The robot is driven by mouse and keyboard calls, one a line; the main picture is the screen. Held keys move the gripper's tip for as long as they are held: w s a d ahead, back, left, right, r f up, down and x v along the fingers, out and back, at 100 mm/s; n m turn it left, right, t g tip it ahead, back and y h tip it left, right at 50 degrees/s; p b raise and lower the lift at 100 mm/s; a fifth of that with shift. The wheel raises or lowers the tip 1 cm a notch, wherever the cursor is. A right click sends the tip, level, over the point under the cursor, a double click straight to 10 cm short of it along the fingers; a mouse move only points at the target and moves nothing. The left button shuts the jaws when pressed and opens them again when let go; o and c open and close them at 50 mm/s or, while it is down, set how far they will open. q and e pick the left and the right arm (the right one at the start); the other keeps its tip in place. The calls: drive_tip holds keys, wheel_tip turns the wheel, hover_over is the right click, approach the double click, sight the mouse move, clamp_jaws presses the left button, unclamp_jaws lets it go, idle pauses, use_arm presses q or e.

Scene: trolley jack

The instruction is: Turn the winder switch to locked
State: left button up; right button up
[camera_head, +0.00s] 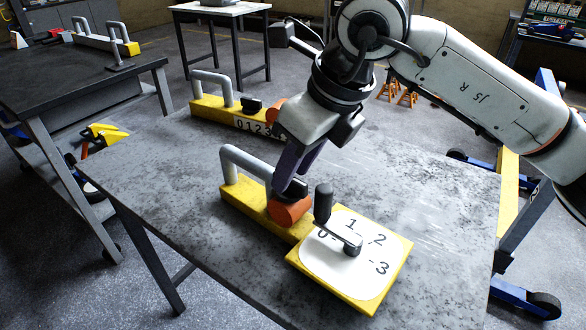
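The winder is a yellow unit on the grey table, with a grey bar handle (250,160) and a yellow base (246,205). Its square end carries a white dial (345,275) marked 0 to 3. A dark crank (323,203) stands on the dial, its arm running from near the 0 to the dial's middle. An orange round part (289,210), which looks like the switch, sits between handle and dial. My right gripper (287,188) points down onto this orange part, at or touching its top. The fingers overlap in view, so their gap is hidden. My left gripper is out of view.
A second yellow unit (210,108) with a handle and number strip lies behind on the same table (150,170). A dark workbench (60,75) stands left, with another handled unit. Blue equipment stands at the right. The table's right side is clear.

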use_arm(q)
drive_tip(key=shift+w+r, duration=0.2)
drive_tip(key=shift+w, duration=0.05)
use_arm(e)
drive_tip(key=shift+w+a+f, duration=0.1)
drive_tip(key=shift+f, duration=0.3)
clamp_jaws()
